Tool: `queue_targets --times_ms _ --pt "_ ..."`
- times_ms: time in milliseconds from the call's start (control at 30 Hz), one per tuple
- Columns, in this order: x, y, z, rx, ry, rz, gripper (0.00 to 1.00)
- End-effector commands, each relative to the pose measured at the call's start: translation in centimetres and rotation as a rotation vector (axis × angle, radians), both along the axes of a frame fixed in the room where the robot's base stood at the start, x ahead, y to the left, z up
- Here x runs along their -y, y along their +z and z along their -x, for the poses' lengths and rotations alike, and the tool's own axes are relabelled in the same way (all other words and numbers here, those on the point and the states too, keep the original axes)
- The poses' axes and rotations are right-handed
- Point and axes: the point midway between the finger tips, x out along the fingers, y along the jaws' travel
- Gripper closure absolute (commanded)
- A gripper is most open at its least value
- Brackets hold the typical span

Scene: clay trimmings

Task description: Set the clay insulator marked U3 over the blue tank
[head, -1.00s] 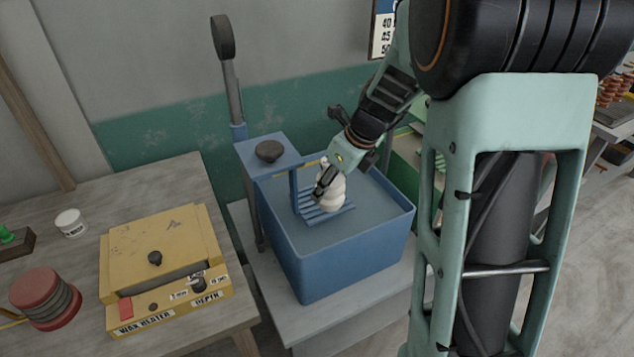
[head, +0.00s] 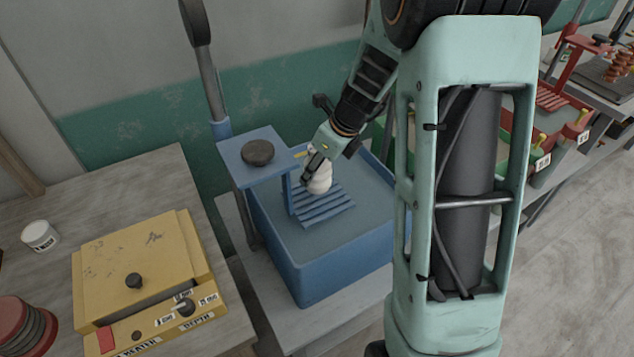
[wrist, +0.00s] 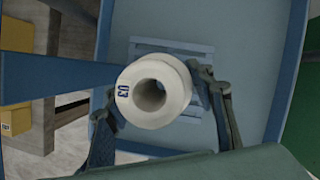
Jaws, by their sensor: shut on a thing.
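The white clay insulator (head: 320,180) is a ribbed, hollow piece. In the wrist view its round end (wrist: 150,92) faces the camera, with a dark hole and a blue mark that looks like U3. My gripper (head: 316,170) is shut on it, one finger on each side. The blue tank (head: 345,272) stands below, and the insulator is inside its outline, over the slatted blue rack (head: 325,208). The head view does not show clearly whether it touches the slats. My arm hides the tank's right side.
A blue post with a lever (head: 203,60) and a bracket with a dark knob (head: 258,152) rise at the tank's left. A yellow wax heater (head: 130,260) sits on the left table. Red and green tanks stand to the right.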

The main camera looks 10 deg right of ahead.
Motion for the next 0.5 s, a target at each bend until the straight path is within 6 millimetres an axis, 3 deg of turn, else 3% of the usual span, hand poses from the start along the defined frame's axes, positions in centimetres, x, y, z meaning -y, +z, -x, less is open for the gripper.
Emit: queue_targets --times_ms 367,500 --pt "0.0 -3.8 -0.1 0.001 -0.002 -0.001 0.95" --pt "0.0 -4.1 -0.1 0.003 0.0 0.0 0.95"
